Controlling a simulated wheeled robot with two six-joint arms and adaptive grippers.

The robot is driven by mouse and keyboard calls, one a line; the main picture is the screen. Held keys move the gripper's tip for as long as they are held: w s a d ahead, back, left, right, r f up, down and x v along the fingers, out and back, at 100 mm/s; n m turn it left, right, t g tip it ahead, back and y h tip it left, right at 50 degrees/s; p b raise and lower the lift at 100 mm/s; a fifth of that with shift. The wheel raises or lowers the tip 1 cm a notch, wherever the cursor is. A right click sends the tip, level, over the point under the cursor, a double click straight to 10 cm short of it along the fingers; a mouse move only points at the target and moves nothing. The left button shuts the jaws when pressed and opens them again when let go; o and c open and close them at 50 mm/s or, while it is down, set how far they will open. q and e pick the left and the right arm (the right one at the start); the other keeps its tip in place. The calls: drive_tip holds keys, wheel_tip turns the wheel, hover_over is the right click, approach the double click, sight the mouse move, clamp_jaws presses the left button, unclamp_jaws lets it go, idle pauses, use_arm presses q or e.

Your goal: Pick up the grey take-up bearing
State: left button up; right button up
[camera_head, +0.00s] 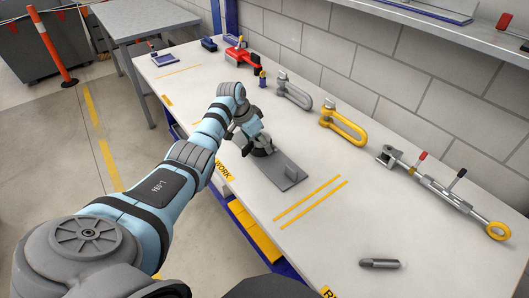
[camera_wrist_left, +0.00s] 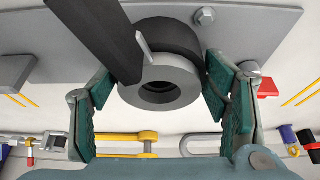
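The grey take-up bearing (camera_wrist_left: 160,88) is a grey ring with a dark bore and a dark round body behind it. It sits at the grey base plate (camera_head: 286,178) on the bench; in the head view my gripper mostly hides it. A dark bar (camera_wrist_left: 105,35) crosses in front of the ring's upper left. My right gripper is not in view.
A grey shackle (camera_head: 294,92), a yellow shackle (camera_head: 343,126) and a long turnbuckle-like rod (camera_head: 440,188) lie along the wall side. A small grey pin (camera_head: 380,263) lies at the front right. The bench between the yellow lines and pin is clear.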

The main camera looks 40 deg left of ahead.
use_arm(q)
drive_tip(key=c, duration=1)
drive_tip(key=shift+c, duration=0.7)
drive_tip(key=shift+r, duration=0.15)
